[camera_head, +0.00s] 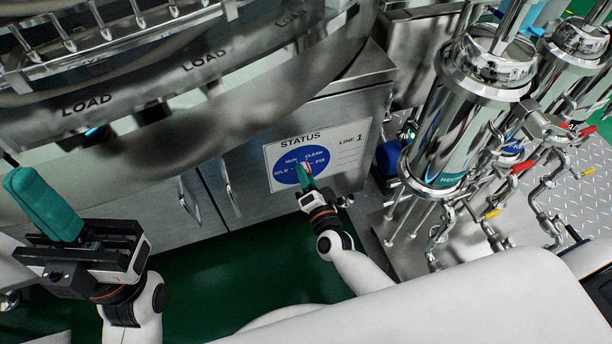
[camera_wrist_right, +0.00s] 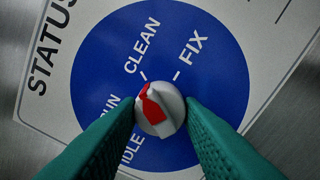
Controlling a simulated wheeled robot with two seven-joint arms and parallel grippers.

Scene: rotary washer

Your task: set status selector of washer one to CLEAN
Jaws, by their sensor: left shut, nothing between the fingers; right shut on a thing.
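The status selector is a grey round knob (camera_wrist_right: 172,118) with a red pointer on its upper left side, set in a blue dial (camera_wrist_right: 215,85) marked RUN, CLEAN, FIX and IDLE. The pointer's narrow tip lies close to the tick beside CLEAN; its exact setting is hard to tell. My right gripper (camera_wrist_right: 160,106) is shut on the knob, one green finger on each side. In the head view the dial (camera_head: 317,157) is on the STATUS plate, and my right gripper (camera_head: 306,174) partly covers it. My left gripper (camera_head: 22,182) is shut and empty at the far left.
The washer's grey cabinet (camera_head: 245,160) has door handles left of the STATUS plate (camera_head: 345,150), which reads LINE 1. Its round LOAD rim (camera_head: 190,75) overhangs above. Metal cylinders with pipes and red and yellow valve handles (camera_head: 450,120) stand at the right. Green floor (camera_head: 240,260) shows below.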

